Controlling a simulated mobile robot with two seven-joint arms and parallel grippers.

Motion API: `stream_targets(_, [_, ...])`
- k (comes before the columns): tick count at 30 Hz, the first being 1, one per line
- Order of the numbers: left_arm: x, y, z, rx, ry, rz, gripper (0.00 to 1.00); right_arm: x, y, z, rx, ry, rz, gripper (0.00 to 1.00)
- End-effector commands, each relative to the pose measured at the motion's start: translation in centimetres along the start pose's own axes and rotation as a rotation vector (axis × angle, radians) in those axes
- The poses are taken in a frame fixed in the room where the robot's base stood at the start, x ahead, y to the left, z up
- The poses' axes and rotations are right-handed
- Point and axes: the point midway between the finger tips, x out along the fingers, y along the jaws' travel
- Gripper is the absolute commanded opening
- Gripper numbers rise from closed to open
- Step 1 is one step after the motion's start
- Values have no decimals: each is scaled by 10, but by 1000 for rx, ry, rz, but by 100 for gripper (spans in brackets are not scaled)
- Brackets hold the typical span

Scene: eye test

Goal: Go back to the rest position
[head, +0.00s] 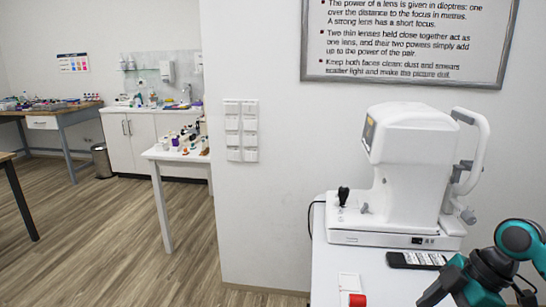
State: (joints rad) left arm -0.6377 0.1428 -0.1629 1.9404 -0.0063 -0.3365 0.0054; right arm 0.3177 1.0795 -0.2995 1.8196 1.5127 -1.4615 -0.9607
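Part of my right arm, teal and black, comes in at the lower right corner over the white table. Its dark tapering end, which looks like my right gripper (432,295), points down and left near the bottom edge. Whether its fingers are open or shut does not show, and I see nothing held there. My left arm and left gripper are not in view.
A white eye-test machine (412,165) stands on the white table (385,283). A black keypad-like object (416,260) and a white item with a red end (352,290) lie before it. Left are open wooden floor (110,230), a cluttered white table (160,152) and a bin (101,160).

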Motion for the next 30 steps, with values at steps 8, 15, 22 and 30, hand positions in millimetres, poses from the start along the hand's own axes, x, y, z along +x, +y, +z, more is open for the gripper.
stream_targets(8, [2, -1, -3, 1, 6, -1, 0, 100, -5, -1, 210, 60, 163, 65])
stream_targets(15, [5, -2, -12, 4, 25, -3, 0, 189, -40, -7, 498, 196, 402, 65])
stream_targets(22, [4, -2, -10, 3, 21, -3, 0, 225, -95, -12, 748, 349, 634, 65])
stream_targets(30, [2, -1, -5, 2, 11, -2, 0, 227, -129, -16, 842, 430, 752, 65])
